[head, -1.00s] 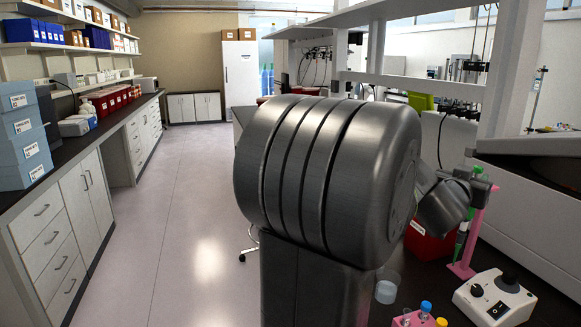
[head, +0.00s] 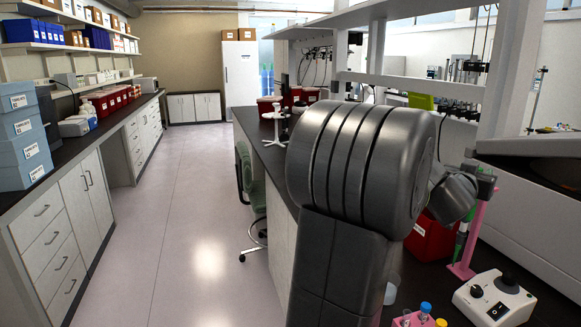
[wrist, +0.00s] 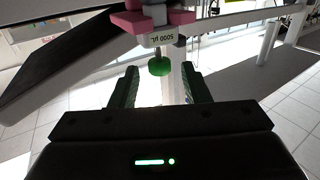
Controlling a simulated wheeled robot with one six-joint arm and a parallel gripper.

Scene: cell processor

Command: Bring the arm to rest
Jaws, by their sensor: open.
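My gripper (wrist: 159,84) is in the wrist view, with its two dark green fingers apart and nothing held between them. A pipette with a green knob (wrist: 160,66) and a "5000 µL" label hangs in a pink holder just beyond the fingertips. In the head view a pink stand (head: 463,270) with a green pipette (head: 460,243) stands on the dark bench at right. My large grey arm links fill the middle right of the head view and hide part of the bench. My gripper cannot be made out clearly there.
A white device with a knob (head: 495,298) and a pink rack of capped tubes (head: 418,320) are at the bench front. A red bin (head: 430,240) is behind my arm. A green chair (head: 248,190) stands by the bench. The aisle floor (head: 190,230) is clear.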

